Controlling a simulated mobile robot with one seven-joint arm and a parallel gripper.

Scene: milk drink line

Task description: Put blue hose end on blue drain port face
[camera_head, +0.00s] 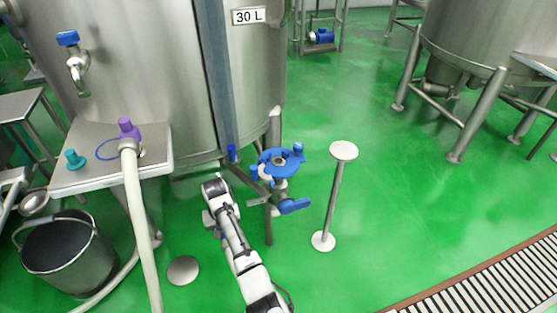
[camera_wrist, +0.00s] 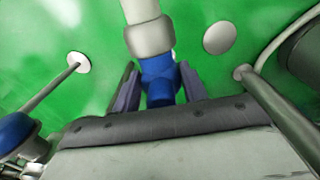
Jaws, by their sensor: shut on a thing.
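The blue hose end (camera_wrist: 158,82) is between my gripper's two dark fingers (camera_wrist: 158,72) in the wrist view. My gripper is shut on it. A grey collar and a pale hose (camera_wrist: 140,12) run from it towards the top of the picture. The blue drain port face (camera_head: 280,161) is a blue flange with a central hole, on the valve below the 30 L tank in the head view. My gripper is left of it and apart from it. My arm hides the fingers and the hose end there. Blue valve parts (camera_wrist: 15,130) show at the wrist view's lower left.
A blue handle (camera_head: 294,206) juts out under the port. A round-topped stand (camera_head: 343,151) is to its right, tank legs (camera_head: 274,125) close behind. At left are a table (camera_head: 85,178), purple-ended hose (camera_head: 130,132) and bucket (camera_head: 75,265). Green floor is clear further right.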

